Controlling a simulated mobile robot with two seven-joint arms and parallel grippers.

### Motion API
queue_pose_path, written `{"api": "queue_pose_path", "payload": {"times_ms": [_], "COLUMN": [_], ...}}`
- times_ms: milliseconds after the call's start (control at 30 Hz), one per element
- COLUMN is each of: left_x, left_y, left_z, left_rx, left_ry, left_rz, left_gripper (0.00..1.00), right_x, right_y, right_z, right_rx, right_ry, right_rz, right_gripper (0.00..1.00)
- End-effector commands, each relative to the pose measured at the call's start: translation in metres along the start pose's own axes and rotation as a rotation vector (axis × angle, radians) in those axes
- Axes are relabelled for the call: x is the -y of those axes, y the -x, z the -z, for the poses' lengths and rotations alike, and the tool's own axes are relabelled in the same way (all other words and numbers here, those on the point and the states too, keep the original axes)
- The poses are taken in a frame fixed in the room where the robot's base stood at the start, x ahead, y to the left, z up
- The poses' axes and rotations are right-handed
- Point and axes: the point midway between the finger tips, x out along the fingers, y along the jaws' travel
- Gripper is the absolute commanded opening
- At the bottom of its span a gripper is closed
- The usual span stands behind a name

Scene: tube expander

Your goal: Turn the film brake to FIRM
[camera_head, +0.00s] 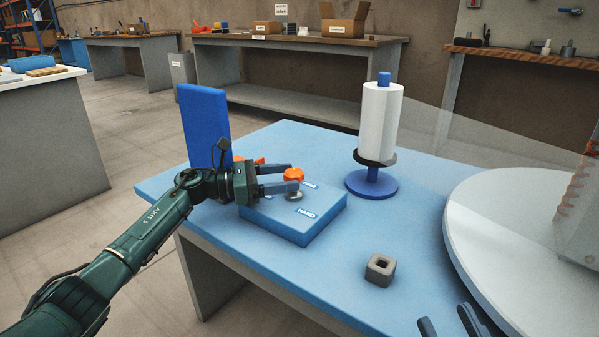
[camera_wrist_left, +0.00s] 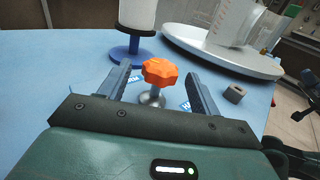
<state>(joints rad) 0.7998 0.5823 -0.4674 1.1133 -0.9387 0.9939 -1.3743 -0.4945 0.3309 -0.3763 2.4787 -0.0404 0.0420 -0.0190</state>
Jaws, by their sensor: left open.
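The film brake is an orange lobed knob (camera_head: 294,175) on a short grey post, on a blue box (camera_head: 310,225). In the left wrist view the knob (camera_wrist_left: 160,72) stands between the two spread fingers, with a gap visible on each side. My right gripper (camera_head: 447,324) shows only as two spaced dark fingertips at the bottom edge.
A white film roll (camera_head: 380,120) stands on a blue holder behind the box. A blue upright panel (camera_head: 205,125) stands behind my left wrist. A grey square block (camera_head: 380,270) lies in front. A large pale turntable (camera_head: 500,250) is at the right.

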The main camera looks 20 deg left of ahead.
Motion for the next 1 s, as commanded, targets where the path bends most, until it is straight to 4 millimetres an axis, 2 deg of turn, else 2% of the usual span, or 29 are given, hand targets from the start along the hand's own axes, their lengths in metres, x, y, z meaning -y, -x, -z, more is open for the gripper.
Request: {"api": "queue_pose_path", "payload": {"times_ms": [33, 200, 400, 567, 1000], "left_x": [0.0, 0.0, 0.0, 0.001, 0.0], "left_y": [0.013, 0.05, 0.077, 0.085, 0.085], "left_z": [-0.002, -0.001, -0.001, -0.001, 0.0], "left_rx": [-0.004, -0.002, -0.001, 0.0, 0.001], "left_ry": [0.0, 0.001, 0.0, -0.001, -0.001], "left_rz": [-0.003, -0.002, 0.0, 0.001, 0.001], "left_gripper": [0.63, 0.63, 0.63, 0.63, 0.63], "right_x": [0.001, 0.007, 0.011, 0.011, 0.011], "right_y": [0.002, 0.009, 0.015, 0.016, 0.016], "right_z": [-0.001, -0.011, -0.02, -0.022, -0.022], "right_rx": [0.024, 0.093, 0.141, 0.149, 0.146], "right_ry": [-0.017, -0.061, -0.088, -0.094, -0.096], "right_rz": [-0.003, -0.012, -0.016, -0.019, -0.021], "right_gripper": [0.36, 0.36, 0.36, 0.36, 0.36]}}
